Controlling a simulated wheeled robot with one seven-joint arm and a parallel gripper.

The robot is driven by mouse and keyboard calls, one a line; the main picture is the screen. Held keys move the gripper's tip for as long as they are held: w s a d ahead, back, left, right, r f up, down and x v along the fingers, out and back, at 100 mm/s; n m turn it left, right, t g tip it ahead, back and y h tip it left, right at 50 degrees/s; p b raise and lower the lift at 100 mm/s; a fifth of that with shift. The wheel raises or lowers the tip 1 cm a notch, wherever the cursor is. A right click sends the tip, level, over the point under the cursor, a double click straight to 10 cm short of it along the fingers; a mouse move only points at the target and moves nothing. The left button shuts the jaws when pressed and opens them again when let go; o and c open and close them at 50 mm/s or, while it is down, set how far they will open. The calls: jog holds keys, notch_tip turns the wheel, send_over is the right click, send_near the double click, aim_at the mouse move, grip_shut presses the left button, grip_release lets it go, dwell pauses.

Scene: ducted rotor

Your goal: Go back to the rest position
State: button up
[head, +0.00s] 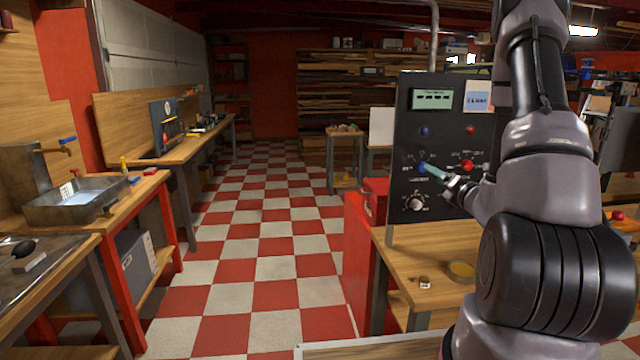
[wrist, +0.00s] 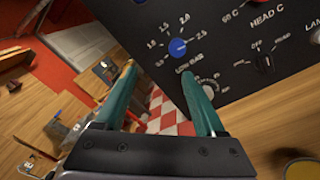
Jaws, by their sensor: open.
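My gripper (wrist: 155,92) is open in the wrist view, its two teal fingers apart with nothing between them. In the head view my gripper (head: 428,169) is small, in front of the dark control panel (head: 400,135). A blue knob (wrist: 178,47) with a numbered dial shows just beyond the fingertips in the wrist view; I cannot tell whether a finger touches it. A red knob (head: 467,165) sits to the right of the gripper on the panel. A black-and-silver dial (head: 414,203) is below. My arm hides the panel's right side.
The panel stands on a wooden bench (head: 440,255) with a small yellow dish (head: 461,271) on it. A red cabinet (head: 358,260) is at the bench's left. The checkered floor (head: 270,250) is clear. A workbench with a metal sink (head: 75,200) stands along the left.

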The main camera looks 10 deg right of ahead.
jog(key=s+a+r+n+g+y, duration=0.35)
jog(key=a+r+n+y, duration=0.65)
jog(key=a, duration=0.5)
jog(key=s+a+r+n+g+y, duration=0.2)
jog(key=s+a+r+n+g, duration=0.2)
jog(key=s+a+n+g, duration=0.7)
jog(key=s+d+r+n+h, duration=0.1)
jog(key=s+d+n+h, duration=0.3)
jog(key=s+n+h, duration=0.75)
jog(key=d+r+n+t, duration=0.3)
jog(key=d+r+n, duration=0.2)
jog(key=n, duration=0.1)
jog(key=shift+w+d+n+t+h, duration=0.2)
jog(key=shift+n+t+h, duration=0.15)
